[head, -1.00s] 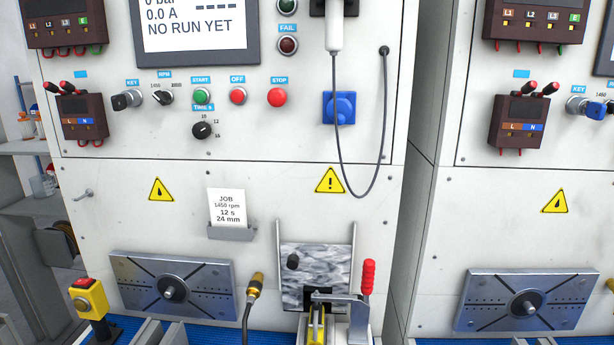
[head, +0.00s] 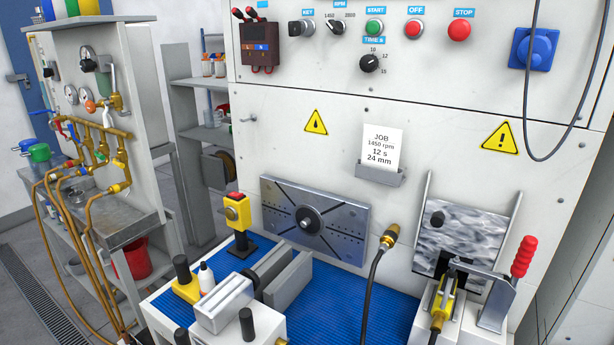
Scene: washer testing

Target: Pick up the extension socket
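I cannot tell for sure which thing is the extension socket. A yellow and black connector-like piece (head: 443,309) sits low in the red-handled clamp fixture (head: 494,297) at the lower right, partly hidden by the metal parts around it. A blue square socket (head: 534,49) is mounted on the white machine panel at the upper right. Neither of my grippers shows in the head view.
A blue ribbed mat (head: 340,300) covers the bench, with a grey vise (head: 228,300) at the front. A brass-ended black hose (head: 376,262) rises from the mat. A yellow post with a red button (head: 237,211) stands behind. A brass pipe cart (head: 100,150) stands left.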

